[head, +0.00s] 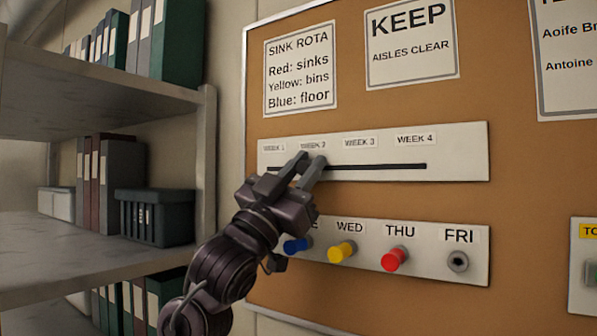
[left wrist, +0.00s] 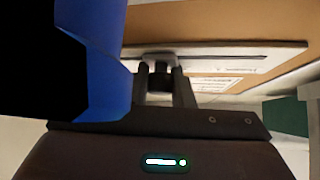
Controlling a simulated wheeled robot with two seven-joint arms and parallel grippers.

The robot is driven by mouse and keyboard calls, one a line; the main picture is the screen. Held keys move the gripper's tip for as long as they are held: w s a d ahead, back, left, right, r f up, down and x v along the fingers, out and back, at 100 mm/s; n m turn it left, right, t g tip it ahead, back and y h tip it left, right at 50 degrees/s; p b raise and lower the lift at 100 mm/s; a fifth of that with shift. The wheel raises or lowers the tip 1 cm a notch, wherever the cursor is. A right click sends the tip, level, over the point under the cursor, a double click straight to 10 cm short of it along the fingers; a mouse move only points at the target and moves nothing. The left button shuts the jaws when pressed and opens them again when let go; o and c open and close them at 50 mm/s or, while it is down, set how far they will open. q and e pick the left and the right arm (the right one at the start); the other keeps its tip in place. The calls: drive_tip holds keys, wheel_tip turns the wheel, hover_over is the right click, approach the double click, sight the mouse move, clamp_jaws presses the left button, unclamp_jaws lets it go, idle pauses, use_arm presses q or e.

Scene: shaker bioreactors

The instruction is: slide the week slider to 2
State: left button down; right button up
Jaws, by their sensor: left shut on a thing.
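The white week slider panel (head: 455,155) is on the cork board, with a dark horizontal slot (head: 385,166) below labels WEEK 1 to WEEK 4. My left gripper (head: 311,163) reaches the slot from below, its fingertips just under the WEEK 2 label (head: 313,144). In the left wrist view, the gripper (left wrist: 160,82) is shut on a dark slider knob (left wrist: 158,76) between its fingers. In the head view the fingers mostly hide the knob, so its exact place under the label is hard to tell. My right gripper is not in view.
Below is a weekday panel (head: 428,262) with blue (head: 297,244), yellow (head: 342,251) and red (head: 395,259) pegs; the FRI hole looks empty. A shelf (head: 85,95) with binders stands left. A large blue shape (left wrist: 104,70) fills the wrist view's left side.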

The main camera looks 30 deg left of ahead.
use_arm(q)
drive_tip(key=c, duration=1.5)
unclamp_jaws()
drive_tip(key=shift+a, duration=0.1)
drive_tip(key=shift+o, duration=1.2)
drive_tip(key=shift+s+f+b, duration=0.2)
drive_tip(key=shift+f+b, duration=0.1)
drive_tip(key=b+v, duration=0.4)
drive_tip(key=v, duration=0.3)
drive_tip(key=shift+s, duration=0.15)
